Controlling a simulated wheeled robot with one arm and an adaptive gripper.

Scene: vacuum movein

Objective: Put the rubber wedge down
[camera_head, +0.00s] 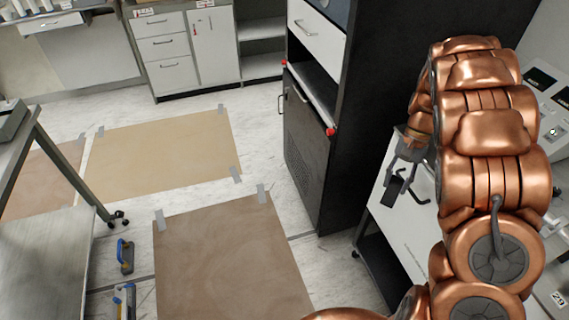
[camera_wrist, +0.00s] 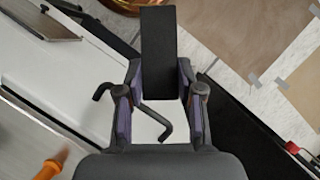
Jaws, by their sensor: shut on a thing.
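The rubber wedge, a flat black block, is between the fingers of my gripper (camera_wrist: 158,80) in the wrist view and sticks out beyond the fingertips (camera_wrist: 159,35). My gripper is shut on it. In the head view my gripper (camera_head: 405,172) hangs in front of a white-topped cart, with the dark wedge (camera_head: 394,188) at its tip. The white surface (camera_wrist: 60,85) lies under and left of the gripper in the wrist view. I cannot tell whether the wedge touches it. A thin bent dark rod (camera_wrist: 155,116) shows between and beside the fingers.
The cart (camera_head: 388,231) stands right of a tall dark cabinet (camera_head: 350,130) with red corner pieces. Brown mats (camera_head: 225,260) are taped to the floor. Blue-handled tools (camera_head: 125,257) lie at lower left, beside a metal table (camera_head: 45,250). Instruments (camera_head: 550,115) stand at the right.

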